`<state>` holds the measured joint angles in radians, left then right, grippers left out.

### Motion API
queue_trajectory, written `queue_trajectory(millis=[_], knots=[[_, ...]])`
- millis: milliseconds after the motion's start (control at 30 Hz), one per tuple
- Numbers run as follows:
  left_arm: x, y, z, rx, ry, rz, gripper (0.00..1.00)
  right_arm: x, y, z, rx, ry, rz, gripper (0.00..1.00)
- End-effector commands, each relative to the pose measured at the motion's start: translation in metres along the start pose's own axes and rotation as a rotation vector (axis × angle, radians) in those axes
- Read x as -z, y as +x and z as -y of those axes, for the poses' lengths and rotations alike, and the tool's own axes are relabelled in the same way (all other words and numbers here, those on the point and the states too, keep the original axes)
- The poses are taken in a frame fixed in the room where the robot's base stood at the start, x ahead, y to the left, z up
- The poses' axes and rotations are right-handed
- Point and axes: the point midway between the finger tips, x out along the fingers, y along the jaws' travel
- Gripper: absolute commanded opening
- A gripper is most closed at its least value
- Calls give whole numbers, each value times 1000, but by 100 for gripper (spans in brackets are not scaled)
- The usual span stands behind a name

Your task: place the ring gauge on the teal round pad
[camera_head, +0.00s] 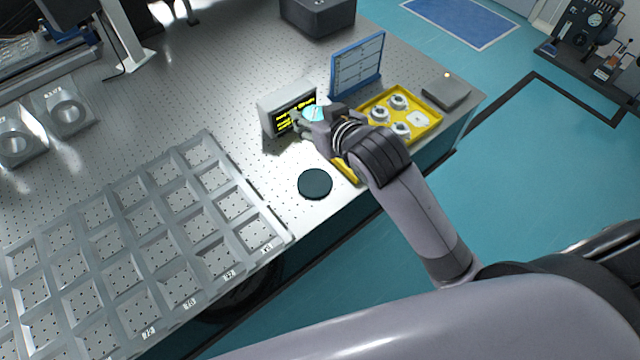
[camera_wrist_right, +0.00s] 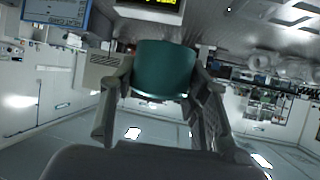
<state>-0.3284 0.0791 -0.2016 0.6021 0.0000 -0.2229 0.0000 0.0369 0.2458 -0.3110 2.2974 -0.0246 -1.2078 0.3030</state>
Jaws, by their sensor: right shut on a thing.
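My right gripper (camera_head: 306,118) is shut on a teal piece, which I take to be the ring gauge (camera_head: 313,113); no bore shows. In the right wrist view the ring gauge (camera_wrist_right: 163,68) sits between the two fingers (camera_wrist_right: 158,95), its lower edge curved. The gripper is in front of the small display box, up and left of the yellow tray. The dark teal round pad (camera_head: 315,184) lies flat and bare on the table near its front edge, below the gripper in the picture and apart from it. My left gripper is not in view.
A display box (camera_head: 280,108) and a blue-framed panel (camera_head: 357,66) stand behind the gripper. The yellow tray (camera_head: 437,123) holds several small parts, right of my wrist. A large grey compartment rack (camera_head: 209,137) fills the left. Bare perforated table lies between rack and display box.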

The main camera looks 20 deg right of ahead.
Motion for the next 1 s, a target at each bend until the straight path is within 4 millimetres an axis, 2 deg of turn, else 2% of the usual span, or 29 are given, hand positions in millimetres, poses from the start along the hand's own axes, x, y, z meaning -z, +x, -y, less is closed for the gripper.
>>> queue_trajectory(millis=[67,200,300,467,600,767,1000], knots=[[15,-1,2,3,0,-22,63,-8,4,2,3,-2,4,2],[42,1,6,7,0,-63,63,-40,20,2,3,-3,9,2],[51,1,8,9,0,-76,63,-64,33,3,4,-3,9,2],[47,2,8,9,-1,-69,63,-101,53,3,4,-3,6,2],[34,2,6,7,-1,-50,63,-126,67,2,4,-3,4,2],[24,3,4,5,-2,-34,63,-139,75,2,4,-1,-1,2],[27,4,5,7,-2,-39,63,-166,90,2,4,0,2,2]])
